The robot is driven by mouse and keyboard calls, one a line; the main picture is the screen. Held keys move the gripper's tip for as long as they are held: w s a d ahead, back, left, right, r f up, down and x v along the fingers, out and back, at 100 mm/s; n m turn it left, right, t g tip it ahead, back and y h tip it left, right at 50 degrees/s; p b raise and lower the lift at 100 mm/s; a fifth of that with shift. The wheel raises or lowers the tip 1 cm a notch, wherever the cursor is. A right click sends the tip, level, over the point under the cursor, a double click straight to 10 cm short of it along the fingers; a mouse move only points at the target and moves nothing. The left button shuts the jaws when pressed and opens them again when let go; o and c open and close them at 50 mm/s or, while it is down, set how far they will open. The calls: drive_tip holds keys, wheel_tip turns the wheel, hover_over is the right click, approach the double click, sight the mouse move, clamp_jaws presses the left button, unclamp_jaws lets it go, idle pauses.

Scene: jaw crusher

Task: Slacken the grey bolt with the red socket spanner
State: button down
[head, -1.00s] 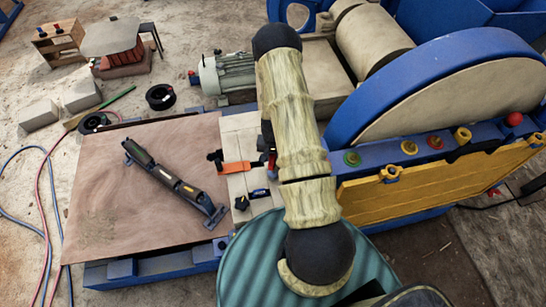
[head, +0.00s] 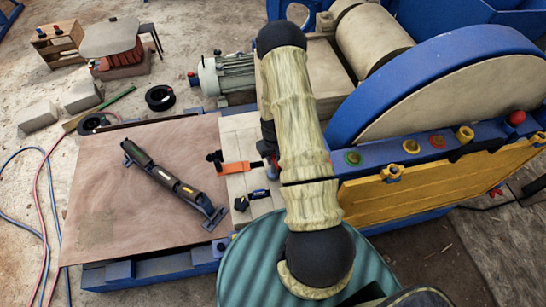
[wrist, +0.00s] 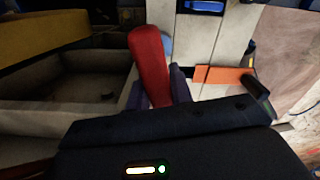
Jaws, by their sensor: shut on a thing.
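A red handle (wrist: 150,60), which looks like the red socket spanner, stands up between the fingers of my gripper (wrist: 157,92) in the wrist view. My gripper is shut on it. The dark gripper body covers the lower part of the handle, and the socket end is hidden. In the head view my arm hides most of the gripper and the spanner. I cannot make out the grey bolt in either view.
An orange-handled tool (head: 236,168) and a blue-and-black tool (head: 257,194) lie on the pale boards. A dark tubular part (head: 175,183) lies on the brown sheet (head: 110,220).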

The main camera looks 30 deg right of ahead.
drive_tip(key=n, duration=0.4)
drive_tip(key=shift+n, duration=0.3)
drive_tip(key=shift+w, duration=0.1)
drive_tip(key=shift+n, duration=0.3)
drive_tip(key=n, duration=0.3)
drive_tip(key=c, duration=1.2)
unclamp_jaws()
drive_tip(key=shift+o, duration=0.2)
drive_tip(key=shift+r, duration=0.1)
